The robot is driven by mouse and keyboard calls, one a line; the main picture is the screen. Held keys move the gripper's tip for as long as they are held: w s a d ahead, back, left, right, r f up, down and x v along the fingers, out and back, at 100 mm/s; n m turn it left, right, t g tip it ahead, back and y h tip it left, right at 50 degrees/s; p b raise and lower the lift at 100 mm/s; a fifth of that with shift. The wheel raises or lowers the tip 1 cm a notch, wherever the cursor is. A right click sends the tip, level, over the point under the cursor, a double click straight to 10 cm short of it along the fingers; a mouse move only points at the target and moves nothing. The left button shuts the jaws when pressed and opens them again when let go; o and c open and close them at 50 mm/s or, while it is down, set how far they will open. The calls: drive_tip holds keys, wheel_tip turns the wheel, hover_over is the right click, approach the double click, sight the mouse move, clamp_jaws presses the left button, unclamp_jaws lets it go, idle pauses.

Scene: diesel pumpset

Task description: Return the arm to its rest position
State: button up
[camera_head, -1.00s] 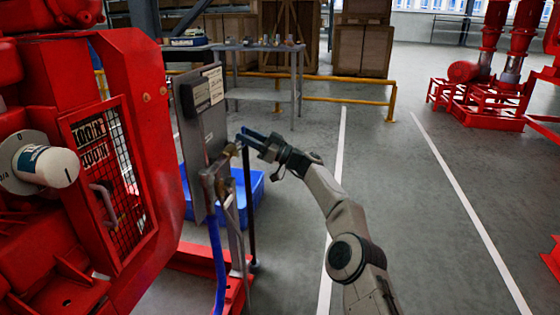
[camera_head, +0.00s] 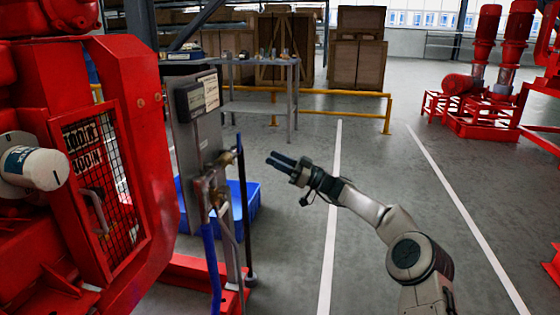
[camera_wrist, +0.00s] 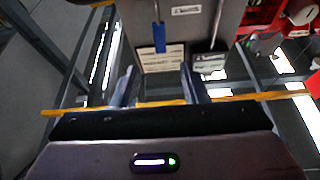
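My gripper (camera_head: 281,160) is raised in open air right of the grey control panel (camera_head: 207,142), apart from it and pointing left. Its two dark fingers also show in the wrist view (camera_wrist: 160,84) with a gap between them, and I see nothing held there. My pale arm reaches up from the lower right of the head view, bent at the elbow. The wrist view shows a grey panel with pale labels (camera_wrist: 163,60) beyond the fingers.
The red pumpset (camera_head: 120,80) fills the left side. Brass fittings (camera_head: 226,158) and a blue hose (camera_head: 210,265) stand by the panel. A blue crate (camera_head: 250,205) lies behind. A yellow rail (camera_head: 340,93) and a grey table (camera_head: 258,107) are farther back.

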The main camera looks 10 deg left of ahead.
drive_tip(key=shift+d+f, duration=0.2)
drive_tip(key=shift+d, duration=0.2)
